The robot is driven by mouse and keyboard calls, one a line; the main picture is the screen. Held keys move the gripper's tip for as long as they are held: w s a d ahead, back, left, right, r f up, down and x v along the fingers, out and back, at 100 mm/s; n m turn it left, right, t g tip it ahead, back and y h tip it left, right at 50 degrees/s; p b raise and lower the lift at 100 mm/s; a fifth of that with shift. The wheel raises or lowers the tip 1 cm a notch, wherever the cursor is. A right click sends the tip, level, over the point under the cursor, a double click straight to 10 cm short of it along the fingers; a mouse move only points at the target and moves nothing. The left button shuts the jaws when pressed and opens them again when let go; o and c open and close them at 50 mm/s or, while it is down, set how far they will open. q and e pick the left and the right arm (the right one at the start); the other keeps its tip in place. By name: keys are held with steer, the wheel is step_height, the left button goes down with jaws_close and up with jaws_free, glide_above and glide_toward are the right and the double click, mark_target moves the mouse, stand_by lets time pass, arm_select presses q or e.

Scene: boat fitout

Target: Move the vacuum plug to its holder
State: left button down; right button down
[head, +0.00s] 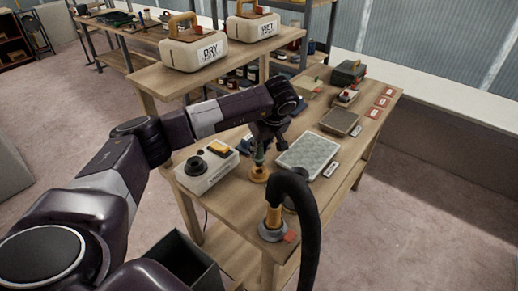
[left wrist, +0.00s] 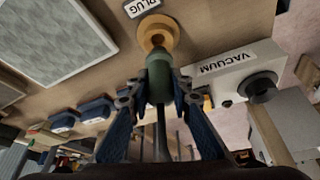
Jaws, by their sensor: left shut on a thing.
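My left gripper (head: 262,152) is shut on the green vacuum plug (left wrist: 158,72), with a finger on each side of it. A dark cord or stem runs back from the plug between the fingers. The yellow round holder (left wrist: 158,34) lies on the bench beside a PLUG label (left wrist: 142,6); the holder also shows in the head view (head: 259,175). The plug's front end points at the holder's middle and meets it in the picture; I cannot tell whether it is seated inside. My right gripper is not in view.
The white vacuum box (head: 207,169) with a black knob stands left of the holder. A black hose (head: 305,205) with a yellow end stands on a grey base (head: 272,231) in front. A grey panel (head: 307,157) lies to the right. A raised shelf (head: 215,68) carries DRY and WET containers.

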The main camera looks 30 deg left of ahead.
mark_target(259, 158)
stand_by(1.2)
arm_select(q)
steer(key=shift+f+b, duration=1.45)
steer(key=shift+f, duration=0.7)
steer(key=c, duration=1.7)
jaws_free()
steer(key=shift+o, duration=0.2)
steer(key=shift+r, duration=0.1)
steer(key=v, duration=1.2)
